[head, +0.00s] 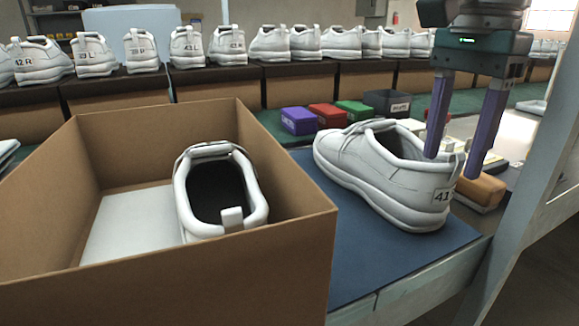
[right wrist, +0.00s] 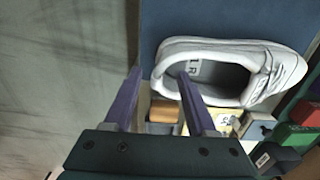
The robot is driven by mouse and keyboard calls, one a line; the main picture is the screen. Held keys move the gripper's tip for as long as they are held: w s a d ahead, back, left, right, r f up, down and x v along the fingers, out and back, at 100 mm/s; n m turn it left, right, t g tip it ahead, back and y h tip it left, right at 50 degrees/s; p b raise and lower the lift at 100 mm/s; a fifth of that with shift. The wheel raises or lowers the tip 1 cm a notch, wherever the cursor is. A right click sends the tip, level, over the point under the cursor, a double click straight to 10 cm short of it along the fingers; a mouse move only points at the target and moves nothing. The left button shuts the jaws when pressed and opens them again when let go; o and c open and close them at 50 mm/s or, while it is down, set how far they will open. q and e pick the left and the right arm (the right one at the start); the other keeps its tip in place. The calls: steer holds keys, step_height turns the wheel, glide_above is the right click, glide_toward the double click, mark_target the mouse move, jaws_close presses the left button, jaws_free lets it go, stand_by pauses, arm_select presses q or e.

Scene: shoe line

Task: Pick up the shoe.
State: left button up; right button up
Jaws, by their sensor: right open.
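A white shoe (head: 385,175) marked 41 at the heel stands upright on the blue mat (head: 350,250), toe to the left. It also shows from above in the right wrist view (right wrist: 215,55). My right gripper (head: 453,166) is open and empty at the shoe's heel. In the right wrist view (right wrist: 159,72), one finger overlaps the shoe's opening and the other is outside, past the heel. I cannot tell whether either finger touches the shoe. Another white shoe (head: 255,190) sits in the open cardboard box (head: 200,285) at left. My left gripper is not in view.
A tan-topped brush-like object (head: 480,192) lies near the heel. A pale post (head: 520,190) rises at right. Several white shoes line the back.

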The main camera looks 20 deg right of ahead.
mark_target(438, 216)
steer(key=f, duration=0.2)
steer(key=f+b, duration=0.1)
steer(key=f, duration=0.2)
steer(key=shift+d+f, duration=0.3)
steer(key=shift+c, duration=0.3)
jaws_close()
stand_by(0.8)
